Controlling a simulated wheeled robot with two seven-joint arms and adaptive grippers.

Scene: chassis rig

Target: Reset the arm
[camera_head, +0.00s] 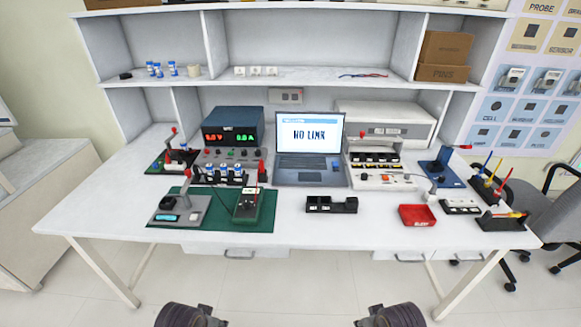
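The ends of my two arms show as dark, ribbed round parts at the bottom edge of the head view. My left gripper (192,315) is left of centre and my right gripper (391,315) is right of centre. Both are cut off by the frame edge, and their fingers cannot be made out. Both are in front of the workbench (310,233), apart from it and from everything on it. No object shows in either one.
A laptop (311,170) reads "NO LINK". Left are a power supply (232,125), a green mat (264,221) and lever fixtures. Right are a red tray (416,215), a blue-based press (441,172) and tool holders. A black tray (331,204) sits centre. The front bench strip is clear.

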